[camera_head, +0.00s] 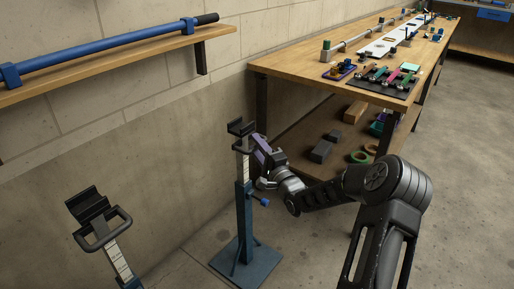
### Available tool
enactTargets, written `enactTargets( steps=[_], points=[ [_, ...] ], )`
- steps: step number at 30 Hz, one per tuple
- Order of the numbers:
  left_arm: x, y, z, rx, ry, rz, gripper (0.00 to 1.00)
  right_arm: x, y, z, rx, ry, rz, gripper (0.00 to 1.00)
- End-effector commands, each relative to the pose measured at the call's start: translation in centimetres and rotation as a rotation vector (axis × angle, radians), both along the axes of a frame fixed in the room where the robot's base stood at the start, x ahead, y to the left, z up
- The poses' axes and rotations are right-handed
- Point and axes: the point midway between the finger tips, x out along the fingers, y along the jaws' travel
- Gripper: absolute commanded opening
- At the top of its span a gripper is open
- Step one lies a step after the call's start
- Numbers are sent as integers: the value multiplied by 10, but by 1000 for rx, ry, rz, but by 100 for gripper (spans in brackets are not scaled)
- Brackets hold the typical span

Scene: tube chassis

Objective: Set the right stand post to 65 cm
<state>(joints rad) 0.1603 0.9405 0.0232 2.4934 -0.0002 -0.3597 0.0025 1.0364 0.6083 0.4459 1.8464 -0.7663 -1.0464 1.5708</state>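The right stand (245,213) stands upright on a flat blue base plate, with a dark cradle on top. A pale marked inner post (243,164) rises out of its blue tube; the scale is too small to read. A blue-ended clamp knob (263,202) sticks out to the right of the tube. My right gripper (255,148) is at the upper post, just below the cradle, coming from the right. Its fingertips are hidden or too small to tell whether they hold the handle there. My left gripper is not in view.
A second stand (115,259) with a cradle and loop handle is at the lower left. A wall shelf (130,60) holds a long blue tube (110,50). A wooden workbench (300,64) with tools and a lower shelf stands behind my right arm. Floor at right is clear.

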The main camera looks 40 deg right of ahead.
Motion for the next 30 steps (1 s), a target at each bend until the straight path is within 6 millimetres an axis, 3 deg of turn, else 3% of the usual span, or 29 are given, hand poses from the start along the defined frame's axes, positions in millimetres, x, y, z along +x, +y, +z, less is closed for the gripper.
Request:
enactTargets(
  steps=[4, 17, 30],
  points=[
    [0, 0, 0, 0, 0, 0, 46, 0, 0, 0, 0, 0, 0, 36],
    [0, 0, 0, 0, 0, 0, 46, 0, 0, 0, 0, 0, 0, 1],
    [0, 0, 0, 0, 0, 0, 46, 0, 0, 0, 0, 1, 0, 0]
  ],
)
